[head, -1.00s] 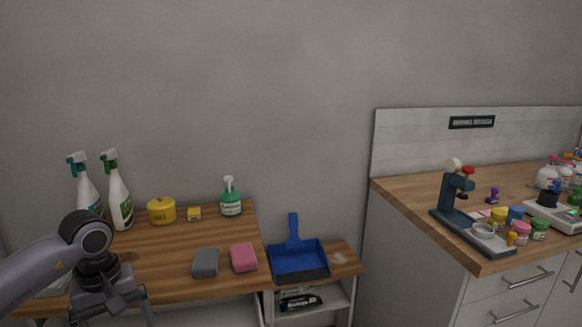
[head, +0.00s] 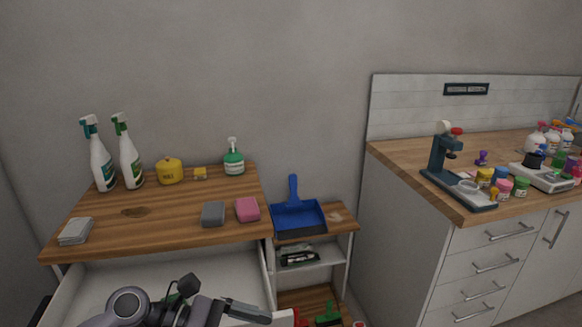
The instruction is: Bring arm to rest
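My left gripper (head: 250,313) is at the bottom edge of the head view, in front of the wooden side table and over the open white drawer (head: 90,283). It points to the right. One finger shows clearly, and the rest is cut off by the frame edge, so I cannot tell whether it is open or shut. Nothing is visibly held in the part I see. My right gripper is not in view.
A blue dustpan (head: 298,216) lies right.

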